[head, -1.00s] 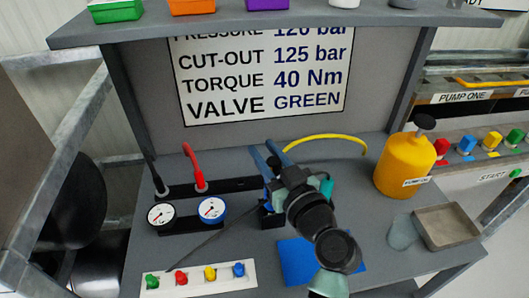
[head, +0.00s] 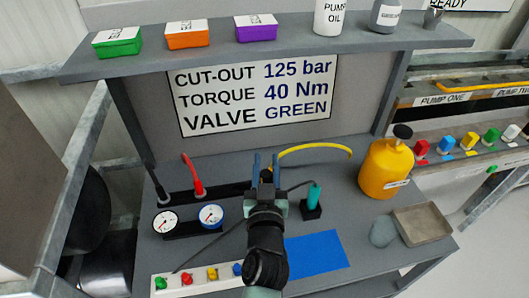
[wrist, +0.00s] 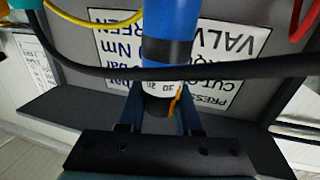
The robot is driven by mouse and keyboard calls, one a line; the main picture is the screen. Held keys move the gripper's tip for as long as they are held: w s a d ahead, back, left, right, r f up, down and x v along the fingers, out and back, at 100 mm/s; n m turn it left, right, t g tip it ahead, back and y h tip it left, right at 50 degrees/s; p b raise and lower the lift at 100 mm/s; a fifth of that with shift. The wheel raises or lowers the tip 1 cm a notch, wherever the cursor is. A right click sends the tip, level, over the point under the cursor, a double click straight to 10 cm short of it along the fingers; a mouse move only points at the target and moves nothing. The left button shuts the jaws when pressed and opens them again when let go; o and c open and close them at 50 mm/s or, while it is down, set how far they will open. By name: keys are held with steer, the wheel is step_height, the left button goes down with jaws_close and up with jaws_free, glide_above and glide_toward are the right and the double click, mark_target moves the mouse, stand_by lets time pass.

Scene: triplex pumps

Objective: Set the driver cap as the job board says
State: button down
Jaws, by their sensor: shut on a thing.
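My gripper (head: 266,160) is in front of the job board (head: 255,95) in the head view, its blue fingers pointing away from me. In the wrist view, my gripper (wrist: 160,98) is shut on the dark cap (wrist: 158,106) at the end of the blue driver (wrist: 184,22). A white scale ring (wrist: 160,87) with numbers, 20 and 30 among them, and an orange mark (wrist: 175,101) show by the fingers. Which number the mark meets I cannot tell. The board reads cut-out 125 bar, torque 40 Nm, valve GREEN.
A teal-handled tool (head: 314,195) stands right of my gripper. Two gauges (head: 165,221) (head: 211,215) and a strip of coloured knobs (head: 186,287) are at left. A yellow can (head: 384,168) and tray (head: 424,226) are at right. A black cable (wrist: 240,68) crosses the wrist view.

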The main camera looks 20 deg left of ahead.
steer(key=shift+w+r+m+t+h+p, duration=0.15)
steer(key=shift+m+h+p, duration=0.25)
steer(key=shift+p, duration=1.4)
steer(key=shift+s+r+m+t+h+p, duration=0.15)
steer(key=shift+h+p, duration=0.35)
steer(key=shift+p, duration=1.3)
steer(key=shift+f+m+p, duration=0.2)
steer(key=shift+m+p, duration=0.05)
steer(key=shift+p, duration=0.75)
steer(key=shift+s+d+f+h+p, duration=0.2)
steer(key=shift+h+p, duration=0.3)
steer(key=shift+p, duration=0.35)
steer(key=shift+w, duration=0.1)
steer(key=c, duration=0.6)
jaws_free()
steer(key=b+v, duration=0.1)
steer(key=v, duration=1.2)
steer(key=shift+f+b, duration=0.15)
steer(key=shift+b, duration=0.25)
steer(key=shift+w, duration=0.1)
